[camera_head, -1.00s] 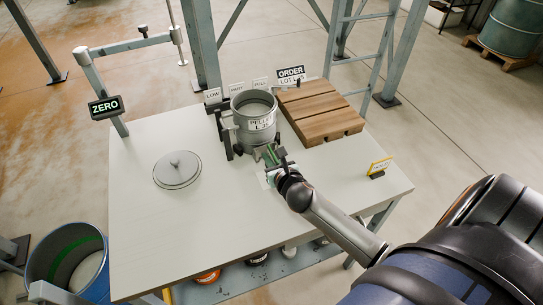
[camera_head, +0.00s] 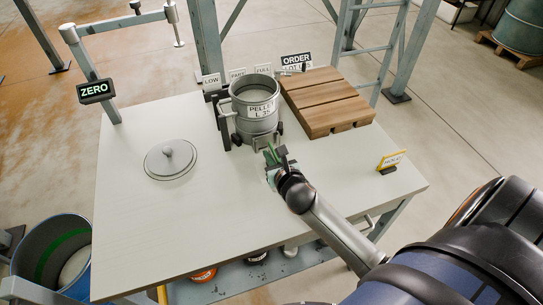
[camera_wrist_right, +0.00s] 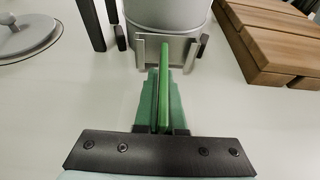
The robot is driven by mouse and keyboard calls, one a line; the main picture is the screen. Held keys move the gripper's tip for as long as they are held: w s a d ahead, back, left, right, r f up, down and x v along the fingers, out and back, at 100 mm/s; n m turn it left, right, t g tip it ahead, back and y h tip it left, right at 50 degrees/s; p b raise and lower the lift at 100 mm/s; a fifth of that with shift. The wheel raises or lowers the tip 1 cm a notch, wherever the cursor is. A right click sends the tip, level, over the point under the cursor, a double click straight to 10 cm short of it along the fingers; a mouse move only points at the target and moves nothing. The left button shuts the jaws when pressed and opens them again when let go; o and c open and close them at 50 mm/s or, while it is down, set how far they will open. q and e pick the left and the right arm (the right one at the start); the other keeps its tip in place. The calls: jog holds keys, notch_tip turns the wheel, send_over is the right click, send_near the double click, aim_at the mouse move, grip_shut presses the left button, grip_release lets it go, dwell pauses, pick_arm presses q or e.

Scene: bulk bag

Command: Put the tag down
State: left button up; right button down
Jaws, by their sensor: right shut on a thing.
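The tag (camera_wrist_right: 164,88) is a thin bright green plate, seen edge-on and standing upright in the right wrist view. My right gripper (camera_head: 275,164) is shut on it; its darker green fingers (camera_wrist_right: 164,112) press on both sides. The tag's far end points at a small grey bracket (camera_wrist_right: 143,52) low on the front of the metal pellet pot (camera_head: 255,112). In the right wrist view the tag overlaps the bracket's opening; I cannot tell whether it touches. The head view shows the tag (camera_head: 270,152) just in front of the pot. My left gripper is not in view.
A slatted wooden block (camera_head: 326,102) stands right of the pot. A grey lid (camera_head: 170,160) lies at left on the white table (camera_head: 220,220). A yellow-edged HOLD sign (camera_head: 391,161) stands at right. The table's front is clear. A blue drum (camera_head: 50,255) stands at lower left.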

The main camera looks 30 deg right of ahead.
jog(key=shift+f, duration=0.15)
jog(key=c, duration=1)
grip_release()
jog(key=shift+s+r, duration=0.2)
jog(key=shift+r, duration=0.05)
jog(key=p+v, duration=0.1)
jog(key=v, duration=1)
jog(key=shift+s+a, duration=0.15)
jog(key=shift+s, duration=0.15)
